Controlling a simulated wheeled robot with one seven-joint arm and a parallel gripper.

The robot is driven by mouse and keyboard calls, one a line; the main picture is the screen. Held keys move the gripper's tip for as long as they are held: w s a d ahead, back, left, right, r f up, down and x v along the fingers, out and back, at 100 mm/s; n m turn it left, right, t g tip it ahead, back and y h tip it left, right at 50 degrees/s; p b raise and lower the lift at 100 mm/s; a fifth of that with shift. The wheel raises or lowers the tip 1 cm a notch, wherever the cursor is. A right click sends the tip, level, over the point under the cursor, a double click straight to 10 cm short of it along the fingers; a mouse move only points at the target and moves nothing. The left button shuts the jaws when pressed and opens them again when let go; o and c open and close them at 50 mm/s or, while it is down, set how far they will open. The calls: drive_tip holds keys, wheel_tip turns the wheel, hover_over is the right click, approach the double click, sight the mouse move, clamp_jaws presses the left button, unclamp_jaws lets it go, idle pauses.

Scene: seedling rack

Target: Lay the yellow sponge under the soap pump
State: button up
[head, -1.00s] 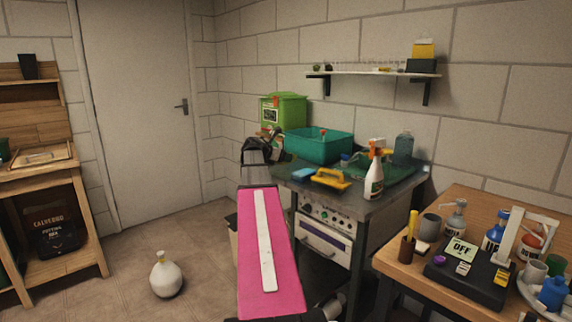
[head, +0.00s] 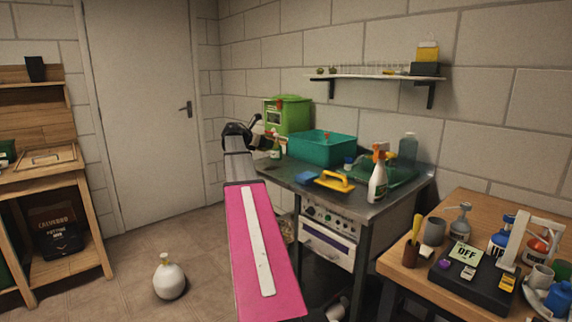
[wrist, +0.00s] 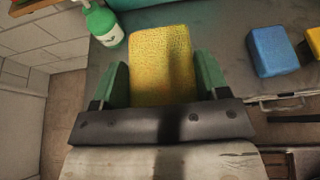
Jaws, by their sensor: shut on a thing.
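The yellow sponge (wrist: 162,66) fills the middle of the wrist view, between the two green fingers of my gripper (wrist: 160,82). My gripper is shut on it, over the metal counter near its left end. In the head view my gripper (head: 262,135) is small and the sponge cannot be made out clearly. A green bottle with a white label and white top (wrist: 104,24) stands just beyond the sponge at left; it also shows in the head view (head: 276,148). Its top is cut off in the wrist view. A grey pump bottle (head: 460,226) stands on the wooden table at right.
The metal counter (head: 283,172) holds a teal bin (head: 322,146), a green container (head: 288,115), a blue block (head: 307,178), a yellow-handled tool (head: 335,182) and a spray bottle (head: 377,178). A white round bottle (head: 169,278) stands on the floor.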

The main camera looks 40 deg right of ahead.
drive_tip(key=w+d, duration=0.4)
drive_tip(key=w, duration=0.3)
hover_over(285, 164)
wheel_tip(285, 164, down, 7)
drive_tip(key=shift+w+a+r, duration=0.15)
drive_tip(key=shift+r, duration=0.05)
drive_tip(key=shift+d+f, duration=0.25)
drive_tip(key=shift+f, duration=1.95)
drive_tip(key=shift+f, duration=0.1)
drive_tip(key=o, duration=0.9)
drive_tip(key=shift+o, duration=0.2)
